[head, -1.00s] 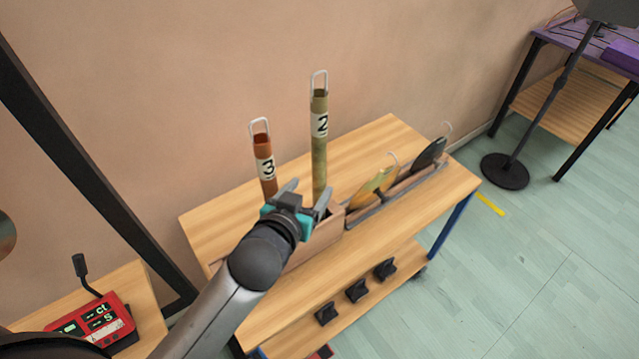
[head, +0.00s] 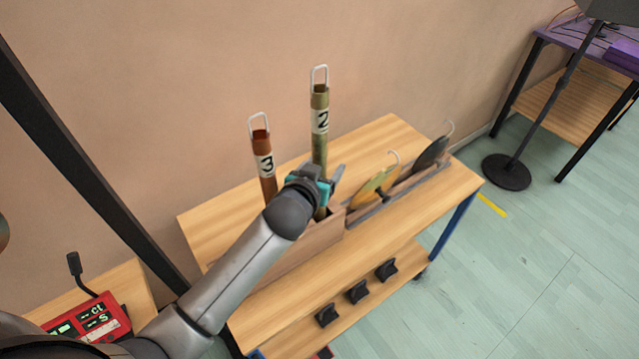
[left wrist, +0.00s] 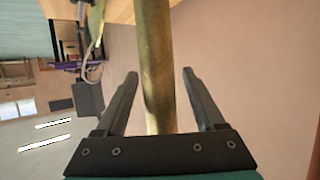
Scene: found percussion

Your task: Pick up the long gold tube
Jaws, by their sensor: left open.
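The long gold tube (head: 319,128) stands upright in the wooden box on the table, with a wire loop on top and a white label reading 2. In the left wrist view the tube (left wrist: 155,60) passes between the two spread fingers, with gaps on both sides. My left gripper (left wrist: 158,75) is open around or just in front of it; I cannot tell how deep the tube sits. In the head view the left gripper (head: 322,174) is at the tube's lower part and hides some of it. My right gripper is not in view.
A shorter red-brown tube (head: 264,165) labelled 3 stands left of it. Gold (head: 375,188) and dark (head: 432,152) leaf-shaped pieces with hooks stand in a rack to the right. The wooden table (head: 210,222) has bare top at left; a wall is behind.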

